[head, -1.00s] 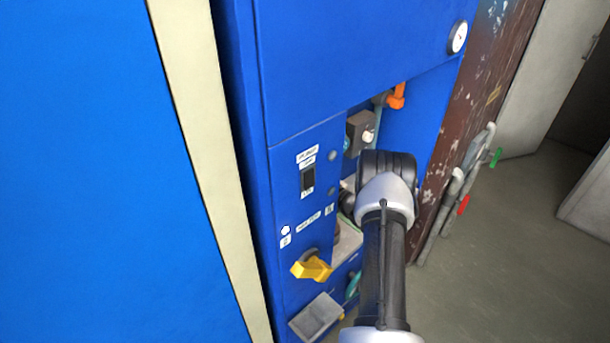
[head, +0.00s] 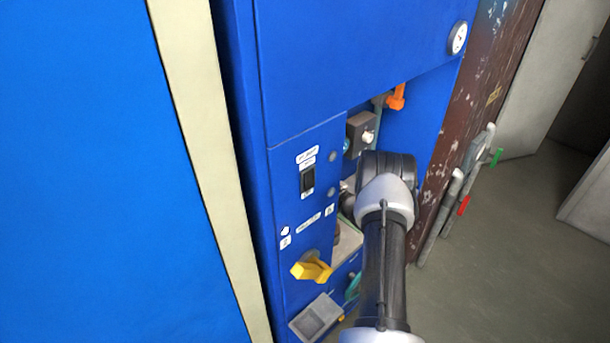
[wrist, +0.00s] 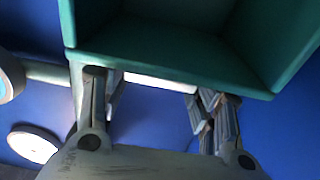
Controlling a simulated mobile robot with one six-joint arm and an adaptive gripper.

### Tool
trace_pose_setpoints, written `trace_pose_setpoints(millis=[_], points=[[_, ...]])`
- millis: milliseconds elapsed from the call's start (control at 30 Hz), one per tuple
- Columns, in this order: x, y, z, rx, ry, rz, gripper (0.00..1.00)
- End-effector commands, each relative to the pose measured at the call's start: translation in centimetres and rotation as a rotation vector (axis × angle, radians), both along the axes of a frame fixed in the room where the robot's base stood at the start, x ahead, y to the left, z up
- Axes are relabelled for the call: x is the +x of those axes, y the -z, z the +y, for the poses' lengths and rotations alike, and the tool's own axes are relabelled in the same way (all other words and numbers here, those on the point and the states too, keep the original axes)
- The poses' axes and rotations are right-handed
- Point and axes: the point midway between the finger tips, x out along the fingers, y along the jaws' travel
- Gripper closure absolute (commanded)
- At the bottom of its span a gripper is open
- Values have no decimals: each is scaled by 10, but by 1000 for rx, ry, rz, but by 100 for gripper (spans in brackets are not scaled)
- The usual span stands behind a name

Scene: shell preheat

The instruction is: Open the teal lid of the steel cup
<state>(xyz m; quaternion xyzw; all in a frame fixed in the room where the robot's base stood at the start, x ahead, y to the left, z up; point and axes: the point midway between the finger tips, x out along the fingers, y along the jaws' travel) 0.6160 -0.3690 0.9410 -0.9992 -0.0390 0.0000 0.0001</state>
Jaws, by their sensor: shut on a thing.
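A teal box-shaped piece (wrist: 170,64), which I take to be the lid, fills the top of the wrist view. It has raised side walls and a dark inside. My gripper (wrist: 155,88) reaches up to its near edge and is shut on it, with the fingers apart. A pale bar shows between the fingers just under the teal edge. In the head view my arm hides the gripper and the grip. I cannot make out the steel cup in either view.
My arm reaches into a recess in the blue cabinet (head: 350,45). Near it are a dark box with a pale knob (head: 360,133), an orange fitting (head: 397,97), a yellow handle (head: 312,268) and a grey tray (head: 316,318).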

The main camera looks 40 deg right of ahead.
Motion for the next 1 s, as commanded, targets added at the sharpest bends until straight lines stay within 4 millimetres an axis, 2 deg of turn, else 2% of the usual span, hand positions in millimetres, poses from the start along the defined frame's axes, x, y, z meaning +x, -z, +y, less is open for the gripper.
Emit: trace_pose_setpoints(millis=[200,400,533,867,900,1000], points=[[-5,-2,-1,0,1,0,86],[-43,-8,-5,2,4,4,86],[-59,-7,-5,3,3,4,85],[-62,-5,-4,2,0,7,86],[-62,-5,-4,2,0,8,40],[-62,-6,-4,2,0,6,34]])
